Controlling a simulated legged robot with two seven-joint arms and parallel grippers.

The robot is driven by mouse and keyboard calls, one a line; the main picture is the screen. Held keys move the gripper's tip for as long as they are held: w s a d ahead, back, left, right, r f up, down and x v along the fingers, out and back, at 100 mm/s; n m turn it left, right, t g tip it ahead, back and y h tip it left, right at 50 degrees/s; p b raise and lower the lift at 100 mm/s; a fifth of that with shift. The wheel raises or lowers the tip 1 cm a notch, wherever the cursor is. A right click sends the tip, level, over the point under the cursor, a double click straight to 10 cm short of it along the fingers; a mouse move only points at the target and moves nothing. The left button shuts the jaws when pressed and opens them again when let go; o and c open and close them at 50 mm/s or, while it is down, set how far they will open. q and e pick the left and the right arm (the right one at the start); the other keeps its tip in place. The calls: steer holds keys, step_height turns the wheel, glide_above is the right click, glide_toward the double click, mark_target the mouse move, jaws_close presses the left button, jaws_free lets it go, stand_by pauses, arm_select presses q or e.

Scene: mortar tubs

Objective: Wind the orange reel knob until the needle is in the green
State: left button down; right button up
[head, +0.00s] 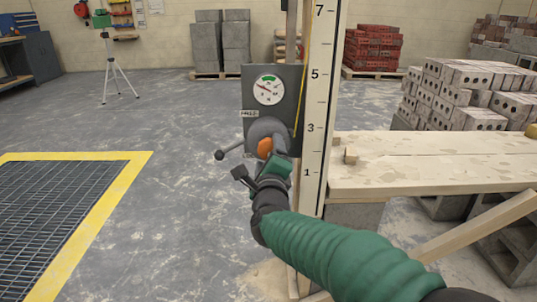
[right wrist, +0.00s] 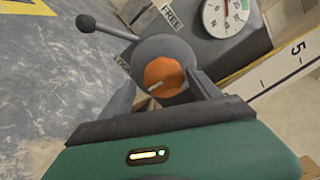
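The orange reel knob (head: 265,147) sits on a grey round reel below a dial gauge (head: 268,89) on a grey panel. The gauge has a green band at the top; its thin needle seems to point left and slightly up, outside the green. My right gripper (head: 262,170) is just in front of the reel. In the right wrist view its two dark fingers (right wrist: 165,88) stand apart, one on each side of the knob (right wrist: 164,77), with gaps showing. I cannot tell how deep the knob lies between them. My left gripper is not in view.
A lever with a black ball end (head: 219,155) sticks out left of the reel, near a FREE label (head: 249,114). A numbered white staff (head: 317,100) stands right of the panel. A plank bench (head: 430,170) is at right; a yellow-edged floor grate (head: 75,157) is at left.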

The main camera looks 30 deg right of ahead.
steer(key=shift+r, duration=0.2)
steer(key=shift+s+a, duration=0.1)
steer(key=p+v, duration=0.4)
steer(key=v, duration=0.7)
steer(key=shift+s, duration=0.35)
steer(key=shift+a, duration=0.1)
stand_by(0.3)
